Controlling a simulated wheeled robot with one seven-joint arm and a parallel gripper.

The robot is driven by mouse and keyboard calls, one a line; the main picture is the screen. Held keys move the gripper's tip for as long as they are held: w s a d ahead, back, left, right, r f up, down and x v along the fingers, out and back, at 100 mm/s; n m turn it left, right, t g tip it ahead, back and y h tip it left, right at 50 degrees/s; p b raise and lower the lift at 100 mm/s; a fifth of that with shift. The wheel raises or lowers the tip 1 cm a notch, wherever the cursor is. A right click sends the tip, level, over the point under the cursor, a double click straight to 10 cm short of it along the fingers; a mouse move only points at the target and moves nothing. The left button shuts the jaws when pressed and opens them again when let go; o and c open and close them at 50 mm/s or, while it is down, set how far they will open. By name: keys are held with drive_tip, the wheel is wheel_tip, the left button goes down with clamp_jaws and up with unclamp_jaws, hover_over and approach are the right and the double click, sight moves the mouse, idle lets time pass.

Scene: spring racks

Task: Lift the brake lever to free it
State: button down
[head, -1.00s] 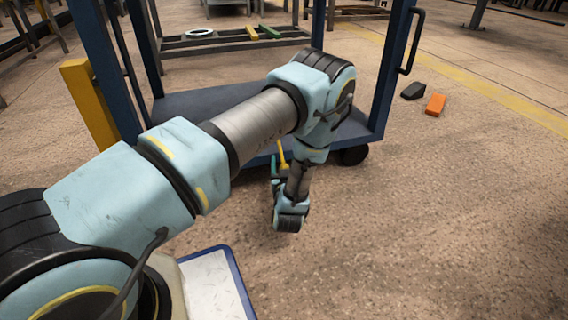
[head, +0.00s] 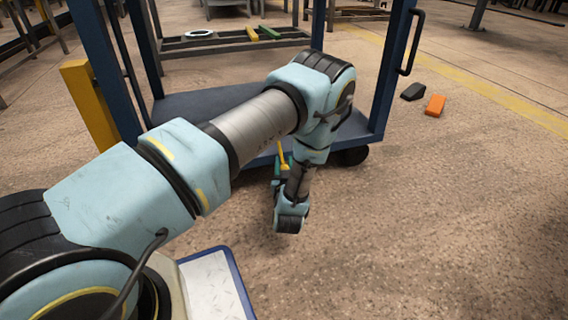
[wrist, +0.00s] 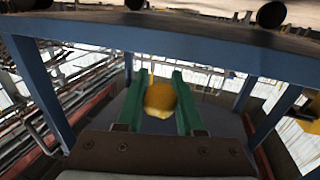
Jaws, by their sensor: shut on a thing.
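The brake lever (head: 282,153) is a short yellow bar low at the near edge of the blue cart (head: 220,102). In the wrist view its rounded yellow end (wrist: 160,99) sits between the two green fingers of my gripper (wrist: 160,88). My gripper also shows small in the head view (head: 283,167), at the lever, with its fingers partly hidden by my wrist. It is shut on the lever. The lever's lower part and its pivot are hidden.
Blue posts of the cart rise on both sides of my arm. A yellow post (head: 90,104) stands at the left. A dark wedge (head: 413,91) and an orange wedge (head: 435,105) lie on the floor at right. The floor at front right is clear.

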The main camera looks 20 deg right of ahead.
drive_tip(key=shift+r, duration=0.1)
idle(0.7)
drive_tip(key=s+r+g+p, duration=0.1)
drive_tip(key=p, duration=0.2)
drive_tip(key=s+r+g+y+p, duration=0.1)
drive_tip(key=p, duration=0.3)
drive_tip(key=r+n+g+p, duration=0.1)
drive_tip(key=r+p, duration=0.1)
drive_tip(key=p, duration=0.2)
drive_tip(key=shift+s+a+g, duration=0.25)
drive_tip(key=shift+s+g, duration=0.15)
wheel_tip(320, 180, up, 9)
drive_tip(key=s+n+g+y+p, duration=0.1)
drive_tip(key=g+p, duration=0.5)
drive_tip(key=p, duration=0.8)
drive_tip(key=shift+s+y, duration=0.2)
drive_tip(key=shift+y, duration=0.1)
drive_tip(key=shift+d, duration=0.2)
drive_tip(key=c, duration=0.8)
unclamp_jaws()
drive_tip(key=shift+o, duration=1.3)
drive_tip(key=shift+w+a, duration=0.1)
drive_tip(key=shift+a, duration=0.05)
